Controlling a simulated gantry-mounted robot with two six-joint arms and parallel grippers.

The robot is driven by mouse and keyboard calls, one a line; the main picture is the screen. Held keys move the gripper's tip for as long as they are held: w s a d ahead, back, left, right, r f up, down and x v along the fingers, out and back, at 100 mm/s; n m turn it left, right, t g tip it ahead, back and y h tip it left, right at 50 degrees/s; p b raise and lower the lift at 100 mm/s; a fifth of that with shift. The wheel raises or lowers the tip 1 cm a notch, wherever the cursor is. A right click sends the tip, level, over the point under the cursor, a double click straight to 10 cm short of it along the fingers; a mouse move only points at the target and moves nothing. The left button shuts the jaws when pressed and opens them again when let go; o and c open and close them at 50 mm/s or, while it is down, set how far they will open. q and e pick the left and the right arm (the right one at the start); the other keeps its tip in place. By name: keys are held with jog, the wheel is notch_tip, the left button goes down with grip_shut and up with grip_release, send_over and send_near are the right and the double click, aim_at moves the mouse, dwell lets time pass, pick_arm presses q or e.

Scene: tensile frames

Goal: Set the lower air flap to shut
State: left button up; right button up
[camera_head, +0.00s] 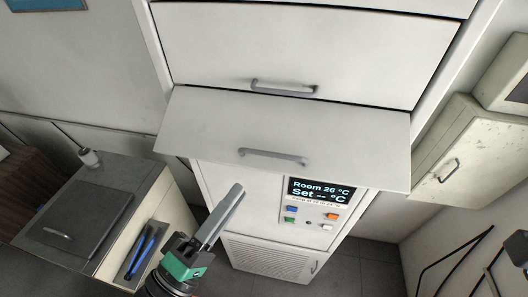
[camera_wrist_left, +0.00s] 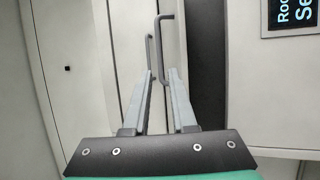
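The lower air flap (camera_head: 330,135) is a white panel on the tall white unit; its lower edge stands out from the front. It has a grey bar handle (camera_head: 273,157). My left gripper (camera_head: 236,190) reaches up from below, under and left of that handle, apart from it as far as I can tell. In the left wrist view its two grey fingers (camera_wrist_left: 160,75) are parallel with a gap between them. Two grey bar handles show beyond the fingertips, one nearer (camera_wrist_left: 160,40) and one farther (camera_wrist_left: 149,55). No held thing shows between the fingers.
Above is the upper flap (camera_head: 370,50) with its own handle (camera_head: 284,87). Below the lower flap is a display (camera_head: 318,191) with coloured buttons and a vent grille (camera_head: 268,256). A grey-topped cabinet (camera_head: 110,185) stands left. A wall cabinet (camera_head: 470,150) hangs right.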

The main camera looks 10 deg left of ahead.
aim_at(267, 152)
pick_arm(q)
jog(key=p+x, duration=0.1)
jog(key=x, duration=0.9)
jog(key=shift+w+p, duration=0.15)
jog(key=shift+p, duration=0.15)
grip_shut()
dwell(0.8)
